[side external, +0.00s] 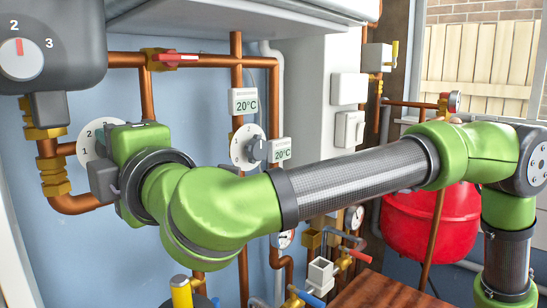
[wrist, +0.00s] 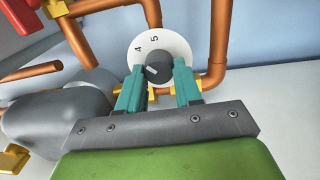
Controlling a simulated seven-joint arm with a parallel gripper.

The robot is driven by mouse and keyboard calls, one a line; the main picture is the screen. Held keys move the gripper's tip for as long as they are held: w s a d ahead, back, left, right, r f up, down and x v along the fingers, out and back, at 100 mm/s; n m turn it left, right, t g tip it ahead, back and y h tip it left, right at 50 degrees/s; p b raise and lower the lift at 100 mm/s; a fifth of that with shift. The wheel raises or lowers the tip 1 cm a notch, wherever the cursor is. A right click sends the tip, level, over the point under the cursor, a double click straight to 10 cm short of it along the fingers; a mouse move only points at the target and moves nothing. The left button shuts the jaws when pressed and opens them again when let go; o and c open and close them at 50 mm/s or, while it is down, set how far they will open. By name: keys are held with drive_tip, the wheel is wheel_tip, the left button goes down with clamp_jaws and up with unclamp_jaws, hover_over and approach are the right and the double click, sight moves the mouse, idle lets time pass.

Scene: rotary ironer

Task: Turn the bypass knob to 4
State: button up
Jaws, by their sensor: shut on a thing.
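The knob in my grip is a dark grey round knob (wrist: 160,68) on a white dial. In the wrist view, 4 and 5 show on the dial, and a short white mark on the knob points left and slightly down, below the 4. The lower dial is hidden by my fingers. My gripper (wrist: 159,72) has its two teal fingers closed on either side of the knob. I cannot read the knob's name.
A large dark grey unit (side external: 60,25) with a red-marked dial is above left. A second white dial (side external: 238,148) with a grey knob is to the right, near two 20°C displays. Copper pipes (side external: 147,95) and a red-handled valve (side external: 175,58) surround the work.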

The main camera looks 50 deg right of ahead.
drive_tip(key=o, duration=1)
drive_tip(key=shift+o, duration=0.2)
drive_tip(key=shift+s, duration=0.1)
drive_tip(key=s, duration=1.6)
drive_tip(key=shift+s+f, duration=0.35)
drive_tip(key=shift+f, duration=0.05)
